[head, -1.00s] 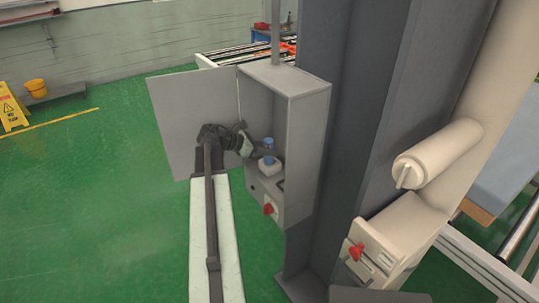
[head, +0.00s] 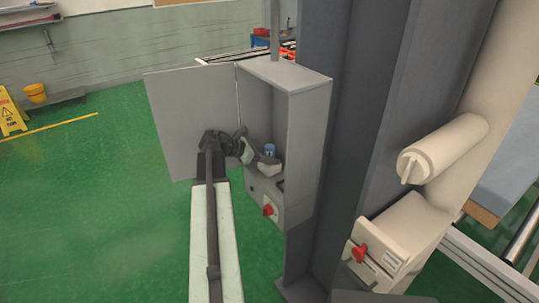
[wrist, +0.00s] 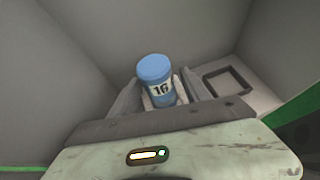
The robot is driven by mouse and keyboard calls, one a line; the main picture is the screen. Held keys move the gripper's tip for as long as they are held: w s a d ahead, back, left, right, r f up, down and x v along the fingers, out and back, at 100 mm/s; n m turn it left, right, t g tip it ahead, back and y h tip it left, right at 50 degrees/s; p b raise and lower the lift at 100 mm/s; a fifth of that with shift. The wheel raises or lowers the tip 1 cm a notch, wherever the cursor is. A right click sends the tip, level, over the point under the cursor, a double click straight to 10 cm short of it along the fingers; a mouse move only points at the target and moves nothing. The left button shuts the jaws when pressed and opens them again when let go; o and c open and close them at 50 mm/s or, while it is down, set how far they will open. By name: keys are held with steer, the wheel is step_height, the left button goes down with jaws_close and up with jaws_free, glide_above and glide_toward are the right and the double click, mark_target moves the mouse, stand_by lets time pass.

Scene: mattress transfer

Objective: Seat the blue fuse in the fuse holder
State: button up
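The blue fuse (wrist: 156,72), a cylinder with a white label reading 16, stands upright between the fingers of my gripper (wrist: 163,94) in the wrist view. Pale pieces flank it closely on both sides, and the fingers appear shut on it. In the head view the fuse (head: 269,149) is directly above the white fuse holder (head: 270,168) inside the open grey cabinet. My gripper (head: 259,157) reaches in from the left at the fuse's lower part. The fuse's lower end is hidden, so I cannot tell how deep it sits in the holder.
The cabinet door (head: 190,125) stands open on the left. The cabinet's side wall (head: 309,150) is close on the right. A red switch (head: 269,209) is on the cabinet's lower front. A dark rectangular recess (wrist: 229,80) lies right of the fuse.

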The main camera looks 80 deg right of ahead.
steer(key=shift+r, duration=0.1)
steer(key=shift+w+a+r+p, duration=0.1)
steer(key=shift+w+r+p, duration=0.1)
steer(key=shift+r+p, duration=0.15)
steer(key=p+v, duration=0.5)
steer(key=v, duration=0.6)
steer(key=shift+w, duration=0.2)
steer(key=shift+a+f, duration=0.1)
steer(key=shift+a, duration=0.05)
